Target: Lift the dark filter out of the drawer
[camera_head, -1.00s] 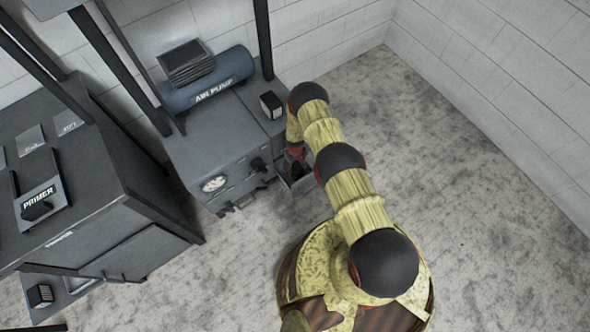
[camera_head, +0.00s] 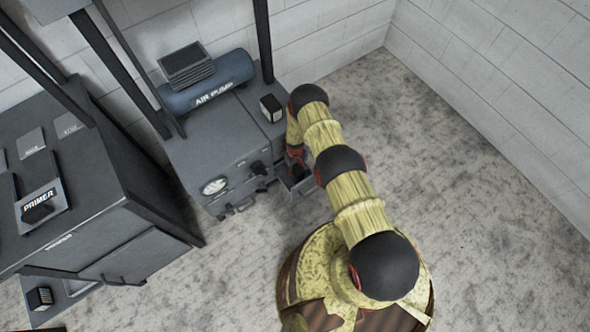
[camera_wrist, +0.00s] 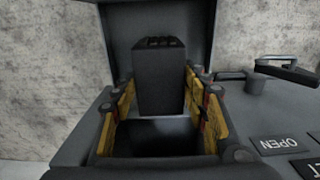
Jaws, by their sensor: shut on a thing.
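The dark filter (camera_wrist: 158,78) is a black ribbed-top block, upright in the wrist view between the yellow-padded fingers of my gripper (camera_wrist: 160,98). My gripper is shut on it. The filter's lower end is over or in a dark opening; I cannot tell whether it is clear of the drawer. In the head view my gripper (camera_head: 296,158) is at the open drawer (camera_head: 304,186) on the right front of the grey cabinet, and my arm partly covers it. The filter cannot be made out clearly there.
The cabinet carries a blue air pump (camera_head: 208,82) and a small dark block (camera_head: 271,107) near the drawer. Its front has a gauge (camera_head: 214,186) and handles. A primer cabinet (camera_head: 70,210) stands at left. The floor at right is clear.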

